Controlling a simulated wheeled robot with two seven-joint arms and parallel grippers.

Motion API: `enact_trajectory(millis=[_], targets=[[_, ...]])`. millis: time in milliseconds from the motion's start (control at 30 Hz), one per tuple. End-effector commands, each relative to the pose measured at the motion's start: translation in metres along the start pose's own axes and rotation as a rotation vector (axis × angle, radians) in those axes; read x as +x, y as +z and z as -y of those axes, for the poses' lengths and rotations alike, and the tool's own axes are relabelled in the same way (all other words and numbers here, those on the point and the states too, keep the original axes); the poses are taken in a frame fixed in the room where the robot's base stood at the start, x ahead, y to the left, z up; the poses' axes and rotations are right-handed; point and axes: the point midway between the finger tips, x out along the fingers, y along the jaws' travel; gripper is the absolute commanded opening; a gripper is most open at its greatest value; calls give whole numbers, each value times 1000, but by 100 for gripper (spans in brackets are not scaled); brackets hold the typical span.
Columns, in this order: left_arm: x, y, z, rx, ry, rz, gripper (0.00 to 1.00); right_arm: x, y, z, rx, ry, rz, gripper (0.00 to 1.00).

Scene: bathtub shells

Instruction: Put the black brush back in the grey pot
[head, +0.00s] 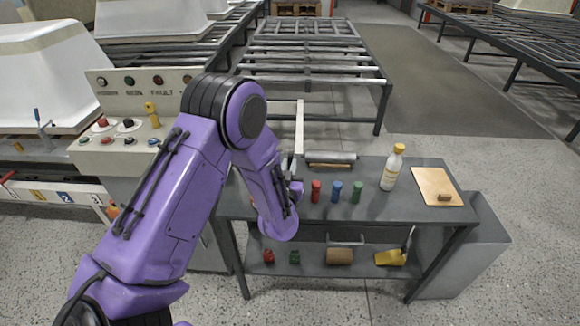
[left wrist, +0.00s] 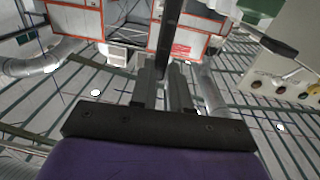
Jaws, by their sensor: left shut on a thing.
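My left gripper (left wrist: 166,72) is shut on a thin dark bar (left wrist: 166,35) in the left wrist view. The bar looks like the handle of the black brush and extends away from the fingers; its bristles cannot be made out. In the head view my purple left arm reaches over the left end of the workbench, and its forearm and wrist largely hide the gripper and what it holds. I cannot pick out the grey pot in either view; the arm covers the bench's left end. My right gripper is not in view.
The grey workbench (head: 400,207) holds red (head: 315,191), blue (head: 336,191) and green (head: 356,191) cylinders, a roller (head: 331,158), a white bottle (head: 392,168) and a wooden board (head: 432,183). A control panel (head: 125,150) stands left. Several items lie on the lower shelf.

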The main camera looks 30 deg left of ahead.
Motion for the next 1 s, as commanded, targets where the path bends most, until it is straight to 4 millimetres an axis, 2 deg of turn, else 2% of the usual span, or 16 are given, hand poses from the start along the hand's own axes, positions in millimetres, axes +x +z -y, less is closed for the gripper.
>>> enact_trajectory(millis=[133,167,200,233,267,500,600,667,900,1000], targets=[[0,-1,0,0,0,-1,0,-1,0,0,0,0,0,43],[0,-1,0,0,0,-1,19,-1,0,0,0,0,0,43],[0,-1,0,0,0,-1,32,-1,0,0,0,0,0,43],[0,-1,0,0,0,-1,42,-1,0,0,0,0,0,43],[0,-1,0,0,0,-1,46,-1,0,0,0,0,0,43],[0,-1,0,0,0,0,46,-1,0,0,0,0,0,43],[-6,0,-1,-1,2,-1,46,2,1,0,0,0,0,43],[-16,1,-2,1,4,1,46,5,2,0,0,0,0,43],[-73,2,-2,2,3,0,46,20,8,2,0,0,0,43],[-90,1,-1,1,3,0,46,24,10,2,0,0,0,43]])
